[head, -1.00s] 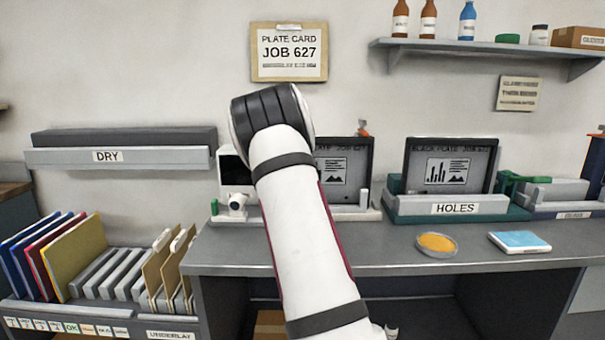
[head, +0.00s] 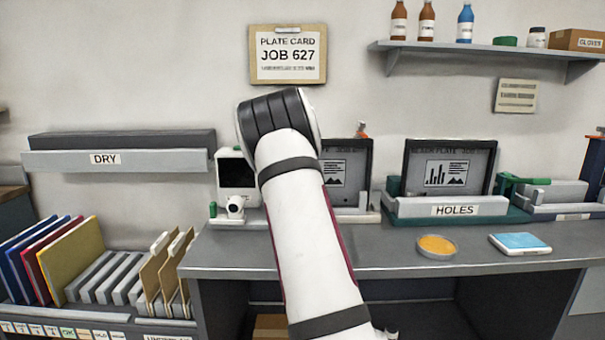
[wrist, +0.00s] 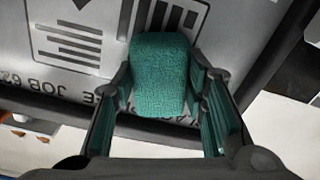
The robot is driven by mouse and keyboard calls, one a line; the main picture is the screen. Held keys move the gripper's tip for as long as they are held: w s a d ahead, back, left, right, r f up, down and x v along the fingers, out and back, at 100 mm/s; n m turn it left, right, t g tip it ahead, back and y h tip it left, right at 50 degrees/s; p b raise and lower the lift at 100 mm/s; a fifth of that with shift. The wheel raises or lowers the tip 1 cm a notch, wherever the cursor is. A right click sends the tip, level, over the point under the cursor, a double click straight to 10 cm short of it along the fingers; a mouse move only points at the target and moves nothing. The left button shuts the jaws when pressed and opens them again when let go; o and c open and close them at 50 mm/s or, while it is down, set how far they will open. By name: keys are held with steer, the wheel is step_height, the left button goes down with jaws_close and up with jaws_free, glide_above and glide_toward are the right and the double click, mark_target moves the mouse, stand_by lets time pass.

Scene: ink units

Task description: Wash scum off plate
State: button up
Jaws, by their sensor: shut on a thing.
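My gripper (wrist: 163,108) is shut on a green textured scrub pad (wrist: 160,72), seen in the wrist view. The pad lies over a grey printed plate (wrist: 110,75) with dark text lines, a graphic and upside-down "JOB 62" lettering; whether it touches is hard to tell. In the head view one dark-framed plate (head: 338,178) stands behind my arm, partly hidden. Another plate (head: 447,172) stands in the holder labelled HOLES (head: 455,211). My gripper is hidden behind my arm in the head view. I cannot make out any scum.
A dish of orange stuff (head: 437,245) and a blue-topped block (head: 520,243) lie on the grey counter (head: 400,262). A white device (head: 236,175) stands left of my arm. The DRY shelf (head: 120,160) hangs on the wall. Folders (head: 72,262) stand at the lower left.

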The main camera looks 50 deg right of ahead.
steer(key=shift+s+d, duration=0.75)
steer(key=shift+s, duration=0.2)
steer(key=shift+w+b, duration=0.1)
steer(key=shift+b, duration=0.25)
steer(key=shift+w+a+r+b, duration=0.1)
steer(key=shift+w+a+b, duration=0.55)
steer(key=shift+w, duration=0.2)
steer(key=shift+w+a+b, duration=0.55)
steer(key=shift+w+a, duration=0.05)
steer(key=shift+w, duration=0.25)
steer(key=v, duration=0.6)
steer(key=shift+b, duration=0.35)
steer(key=shift+s, duration=0.15)
steer(key=shift+b+v, duration=0.35)
steer(key=shift+v, duration=1.1)
